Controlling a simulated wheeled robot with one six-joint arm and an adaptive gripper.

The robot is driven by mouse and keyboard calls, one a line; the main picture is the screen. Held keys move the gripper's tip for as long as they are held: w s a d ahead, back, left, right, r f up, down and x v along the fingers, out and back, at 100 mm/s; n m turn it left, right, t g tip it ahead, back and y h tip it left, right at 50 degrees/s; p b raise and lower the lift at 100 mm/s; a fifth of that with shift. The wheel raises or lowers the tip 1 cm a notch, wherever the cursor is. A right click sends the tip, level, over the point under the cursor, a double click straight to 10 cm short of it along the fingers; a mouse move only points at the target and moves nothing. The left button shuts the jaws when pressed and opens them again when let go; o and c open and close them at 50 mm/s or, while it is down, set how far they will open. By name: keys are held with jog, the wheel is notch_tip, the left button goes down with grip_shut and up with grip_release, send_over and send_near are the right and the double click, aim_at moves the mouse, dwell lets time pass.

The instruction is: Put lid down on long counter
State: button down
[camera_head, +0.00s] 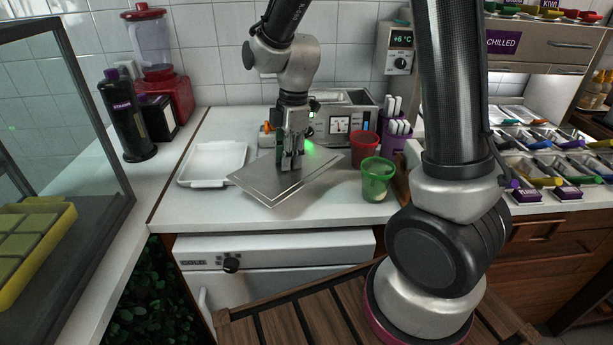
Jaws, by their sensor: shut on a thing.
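A flat grey metal lid (265,187) hangs from my gripper (291,166), which is shut on its top near the middle. The lid is turned at an angle and looks slightly above the white long counter (220,212), over its front part. Whether any edge touches the counter I cannot tell. What my fingers grip on the lid is too small to make out.
A white tray (213,163) lies just left of the lid. A green cup (377,180) and a red cup (364,149) stand to its right. A scale-like machine (343,121) stands behind. Bare counter shows at the front left.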

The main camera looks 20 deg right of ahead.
notch_tip(320, 180, down, 7)
jog(key=shift+r, duration=0.2)
jog(key=shift+f, duration=0.1)
jog(key=c, duration=1.1)
grip_release()
